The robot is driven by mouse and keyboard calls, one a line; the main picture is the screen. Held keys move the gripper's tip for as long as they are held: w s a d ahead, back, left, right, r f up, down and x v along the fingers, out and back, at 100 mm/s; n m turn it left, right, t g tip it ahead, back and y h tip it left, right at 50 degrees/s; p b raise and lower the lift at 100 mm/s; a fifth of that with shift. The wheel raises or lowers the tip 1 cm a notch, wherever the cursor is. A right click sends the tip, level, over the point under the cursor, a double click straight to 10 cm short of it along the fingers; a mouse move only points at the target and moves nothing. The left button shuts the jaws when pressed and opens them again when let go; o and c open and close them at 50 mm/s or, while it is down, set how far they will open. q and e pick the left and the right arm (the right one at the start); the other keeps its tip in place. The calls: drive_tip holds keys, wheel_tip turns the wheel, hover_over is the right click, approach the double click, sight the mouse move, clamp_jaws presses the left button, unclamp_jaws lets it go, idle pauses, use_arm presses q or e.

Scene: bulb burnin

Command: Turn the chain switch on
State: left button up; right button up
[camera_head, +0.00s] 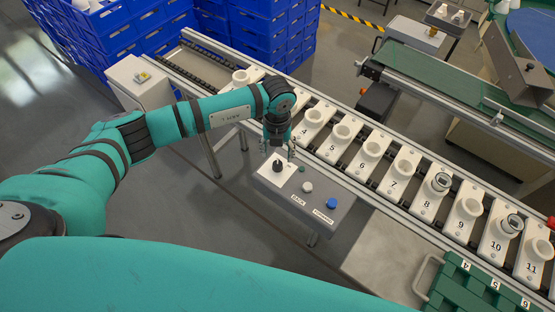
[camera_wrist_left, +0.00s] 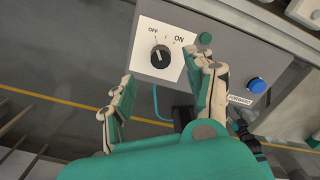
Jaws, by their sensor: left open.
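The chain switch (camera_wrist_left: 160,55) is a black rotary knob on a white plate marked OFF at left and ON at right. Its pointer looks nearer the OFF side, but I cannot be sure. In the head view the knob (camera_head: 278,165) sits on the white plate of a grey control box. My left gripper (camera_head: 278,145) is over the plate, pointing down. In the left wrist view its two fingers (camera_wrist_left: 160,95) are apart and empty, with the knob beyond their tips, not between them. My right gripper is not in view.
The control box (camera_head: 318,221) also carries a green lamp (camera_wrist_left: 205,38), a white button (camera_head: 307,187) and a blue button (camera_head: 331,203). Behind it runs a conveyor with numbered white holders (camera_head: 369,151). A green crate (camera_head: 465,285) stands at lower right.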

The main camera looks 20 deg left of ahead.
sight(278, 164)
use_arm(q)
wheel_tip(278, 164, down, 7)
drive_tip(key=shift+r+p, duration=0.15)
drive_tip(key=shift+p, duration=0.15)
clamp_jaws()
idle(0.3)
